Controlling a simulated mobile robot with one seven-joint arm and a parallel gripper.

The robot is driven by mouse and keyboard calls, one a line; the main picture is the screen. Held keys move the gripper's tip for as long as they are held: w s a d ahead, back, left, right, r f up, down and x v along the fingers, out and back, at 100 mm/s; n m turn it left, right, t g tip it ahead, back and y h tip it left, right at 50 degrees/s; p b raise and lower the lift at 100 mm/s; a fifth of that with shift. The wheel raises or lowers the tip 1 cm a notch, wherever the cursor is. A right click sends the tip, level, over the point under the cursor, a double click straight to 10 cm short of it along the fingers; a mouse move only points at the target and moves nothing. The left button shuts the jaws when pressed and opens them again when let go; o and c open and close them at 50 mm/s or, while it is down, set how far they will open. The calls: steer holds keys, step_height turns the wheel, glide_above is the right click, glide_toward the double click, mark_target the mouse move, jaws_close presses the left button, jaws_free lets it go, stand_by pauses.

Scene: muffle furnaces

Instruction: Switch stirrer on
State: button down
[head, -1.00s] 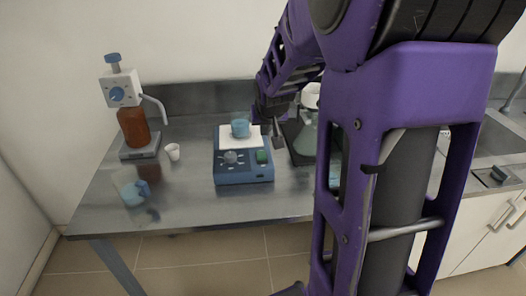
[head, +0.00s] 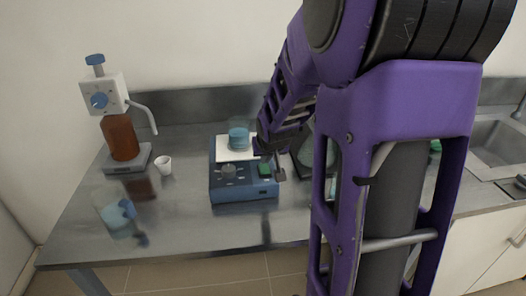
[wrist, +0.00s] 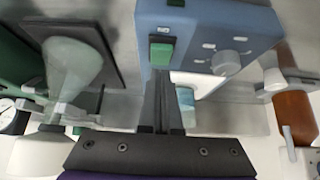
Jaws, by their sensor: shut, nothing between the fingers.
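The stirrer is a blue box (head: 243,193) with a white top plate (head: 226,154), a grey knob (head: 229,171) and a green switch (head: 265,170) on its front. A beaker of blue liquid (head: 238,139) stands on the plate. My gripper (head: 280,174) is shut and empty, at the right side of the stirrer close to the green switch. In the wrist view the fingers (wrist: 161,76) point toward the green switch (wrist: 162,50), and the tips appear just beside it. I cannot tell whether they touch. The knob (wrist: 224,62) shows to the right.
A brown bottle with a dispenser (head: 121,137) stands on a scale (head: 126,160) at the left. A small white cup (head: 166,165) and a beaker of blue liquid (head: 115,213) are near it. A conical flask (wrist: 73,70) stands by the gripper.

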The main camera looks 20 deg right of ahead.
mark_target(265, 171)
steer(key=shift+s+f, duration=0.25)
steer(key=shift+f, duration=0.35)
steer(key=shift+a+f+b, duration=0.1)
steer(key=shift+f+b, duration=0.25)
steer(key=shift+b, duration=0.05)
steer(key=shift+s+f+b, duration=0.2)
steer(key=shift+f+b, duration=0.25)
steer(key=shift+f, duration=0.1)
steer(key=shift+r, duration=0.1)
steer(key=shift+r+p, duration=0.8)
steer(key=shift+p, duration=0.05)
